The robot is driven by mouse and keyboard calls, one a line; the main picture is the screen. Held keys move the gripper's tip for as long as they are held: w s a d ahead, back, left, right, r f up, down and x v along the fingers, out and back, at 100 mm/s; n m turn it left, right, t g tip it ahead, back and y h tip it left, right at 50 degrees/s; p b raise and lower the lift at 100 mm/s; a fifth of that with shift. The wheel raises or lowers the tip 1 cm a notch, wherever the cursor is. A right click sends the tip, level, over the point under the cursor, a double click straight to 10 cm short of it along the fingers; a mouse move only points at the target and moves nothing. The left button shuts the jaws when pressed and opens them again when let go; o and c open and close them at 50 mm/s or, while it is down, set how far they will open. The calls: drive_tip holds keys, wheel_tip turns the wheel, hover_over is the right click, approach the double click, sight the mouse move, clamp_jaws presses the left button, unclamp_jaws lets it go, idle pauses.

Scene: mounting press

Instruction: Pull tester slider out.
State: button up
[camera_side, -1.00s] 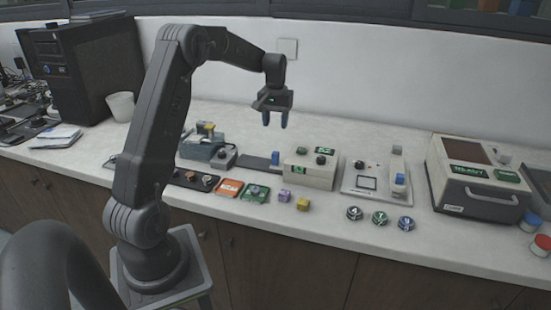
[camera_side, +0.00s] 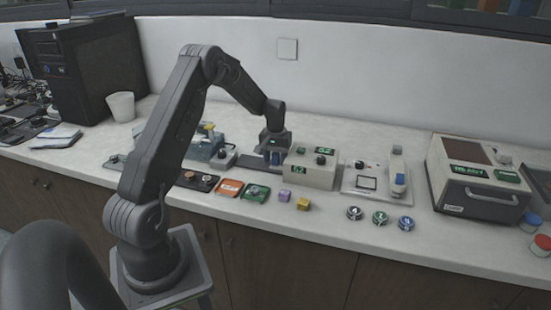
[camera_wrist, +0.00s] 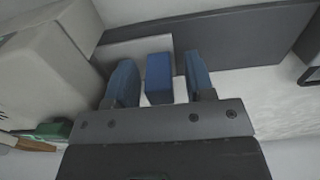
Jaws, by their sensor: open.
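The tester (camera_side: 312,169) is a cream box with a green display, right of my gripper in the side view. It also fills the left of the wrist view (camera_wrist: 42,75). A dark flat rail (camera_side: 254,164) runs out of its left side. The slider's blue upright handle (camera_wrist: 159,78) stands beside the box. My gripper (camera_side: 275,161) is lowered over the rail, next to the tester. In the wrist view, its two blue fingers (camera_wrist: 160,85) are open, one on each side of the handle, with a gap on both sides. In the side view the fingers largely hide the handle.
A grey-blue device (camera_side: 205,147) stands left of the rail. Orange (camera_side: 229,187) and green (camera_side: 256,191) pads, and purple (camera_side: 284,196) and yellow (camera_side: 303,203) blocks lie in front. A white plate device (camera_side: 372,177) stands right of the tester. Space above the counter is clear.

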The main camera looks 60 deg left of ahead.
drive_tip(key=shift+c, duration=0.4)
clamp_jaws()
